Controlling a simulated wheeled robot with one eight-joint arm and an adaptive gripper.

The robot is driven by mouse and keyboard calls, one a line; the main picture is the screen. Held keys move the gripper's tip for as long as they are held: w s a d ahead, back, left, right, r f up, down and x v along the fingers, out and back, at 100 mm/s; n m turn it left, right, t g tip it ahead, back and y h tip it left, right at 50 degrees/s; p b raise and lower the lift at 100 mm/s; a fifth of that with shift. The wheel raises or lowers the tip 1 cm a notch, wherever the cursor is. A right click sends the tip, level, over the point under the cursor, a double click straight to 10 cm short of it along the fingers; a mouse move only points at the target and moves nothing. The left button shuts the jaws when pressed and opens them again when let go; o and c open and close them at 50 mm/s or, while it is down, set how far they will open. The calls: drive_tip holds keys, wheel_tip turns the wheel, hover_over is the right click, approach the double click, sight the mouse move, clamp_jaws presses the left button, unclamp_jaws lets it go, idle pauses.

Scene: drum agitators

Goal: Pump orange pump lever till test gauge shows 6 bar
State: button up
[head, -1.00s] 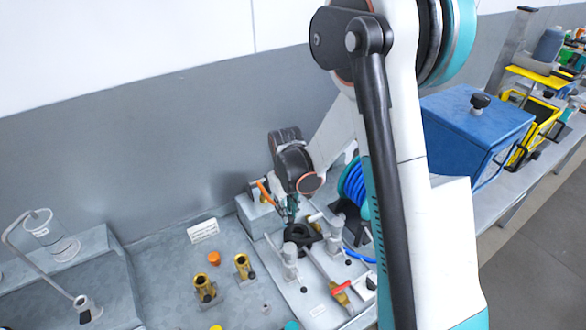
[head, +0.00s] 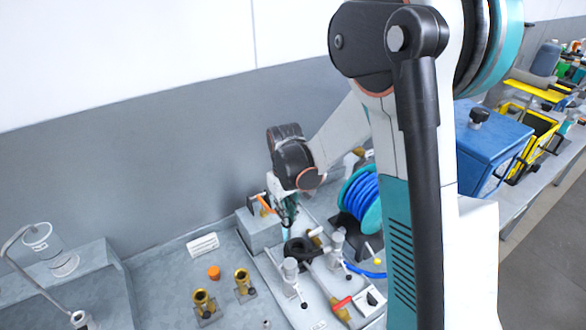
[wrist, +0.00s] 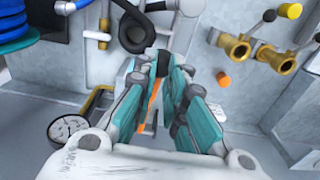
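The orange pump lever (head: 266,204) slopes down to the right from the grey pump block (head: 262,232) against the wall. My gripper (head: 288,212) is at the lever's right end and hides part of it. In the wrist view, an orange strip of the lever (wrist: 154,92) shows between my gripper's (wrist: 164,66) teal fingers, close to the left one. A gap shows between the fingers; whether they touch the lever is unclear. A round pale dial with a dark rim (wrist: 72,128) lies left of the fingers; its reading is not legible.
Brass fittings (head: 243,282), an orange cap (head: 214,272) and a white label (head: 202,245) are on the bench. A blue hose reel (head: 360,200) stands right of my gripper. A red-handled valve (head: 341,304) is in front. A blue box (head: 490,150) stands farther right.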

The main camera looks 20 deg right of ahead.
wheel_tip(320, 180, up, 3)
drive_tip(key=shift+f+p, duration=0.15)
drive_tip(key=shift+p, duration=0.2)
idle(0.4)
drive_tip(key=shift+s+r+b, duration=0.2)
drive_tip(key=shift+s+b, duration=0.2)
drive_tip(key=shift+b, duration=0.6)
drive_tip(key=s+f+m+t+b, duration=0.1)
drive_tip(key=s+f+t+b, duration=0.1)
drive_tip(key=s+b, duration=0.7)
drive_tip(key=s+f+m+t+b, duration=0.1)
drive_tip(key=s+f+t+b, duration=0.2)
drive_tip(key=s+b, duration=0.7)
drive_tip(key=shift+s+t+b, duration=0.2)
drive_tip(key=shift+t+b, duration=0.7)
drive_tip(key=shift+t, duration=0.2)
